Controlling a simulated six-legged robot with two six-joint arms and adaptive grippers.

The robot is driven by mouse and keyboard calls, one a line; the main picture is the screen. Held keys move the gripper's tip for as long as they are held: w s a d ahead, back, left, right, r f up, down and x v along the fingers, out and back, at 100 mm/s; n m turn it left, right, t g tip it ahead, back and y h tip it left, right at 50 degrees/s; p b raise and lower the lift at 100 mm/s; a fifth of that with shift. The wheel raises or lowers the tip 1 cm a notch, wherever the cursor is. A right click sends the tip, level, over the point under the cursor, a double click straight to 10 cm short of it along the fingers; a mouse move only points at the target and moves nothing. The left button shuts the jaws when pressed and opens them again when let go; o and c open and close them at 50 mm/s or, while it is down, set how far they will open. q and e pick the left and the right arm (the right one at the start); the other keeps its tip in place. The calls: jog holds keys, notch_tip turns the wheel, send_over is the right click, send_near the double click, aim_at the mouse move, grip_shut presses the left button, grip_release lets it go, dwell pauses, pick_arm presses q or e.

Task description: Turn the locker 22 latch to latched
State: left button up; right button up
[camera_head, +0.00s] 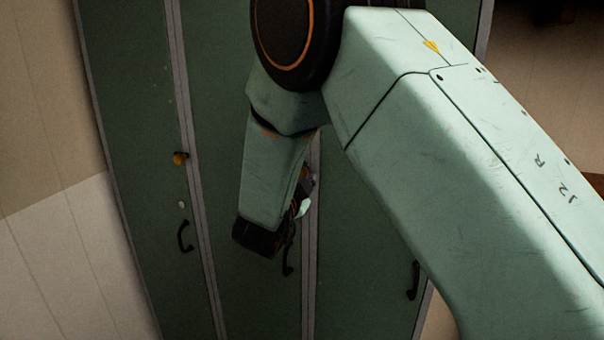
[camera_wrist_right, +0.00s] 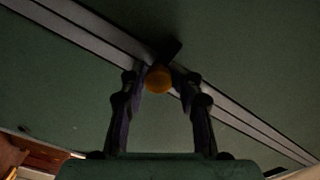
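The locker latch shows in the right wrist view as a round orange knob (camera_wrist_right: 159,79) with a dark bar (camera_wrist_right: 173,50) beside it, close to a grey door-edge strip. No locker number is readable. My right gripper (camera_wrist_right: 165,80) is open, its two dark fingers on either side of the knob. The left fingertip looks very near the knob; a gap shows on the right side. I cannot tell whether either touches. In the head view my right gripper (camera_head: 303,192) is at the middle locker, mostly hidden by my wrist, and the knob there is hidden. My left gripper is not in view.
Tall green lockers (camera_head: 235,300) stand side by side. More black handles show on the middle door (camera_head: 288,262) and right door (camera_head: 413,281). A pale wall (camera_head: 50,250) is at left.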

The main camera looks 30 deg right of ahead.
jog(key=shift+o, duration=1.3)
jog(key=shift+d+f, duration=0.1)
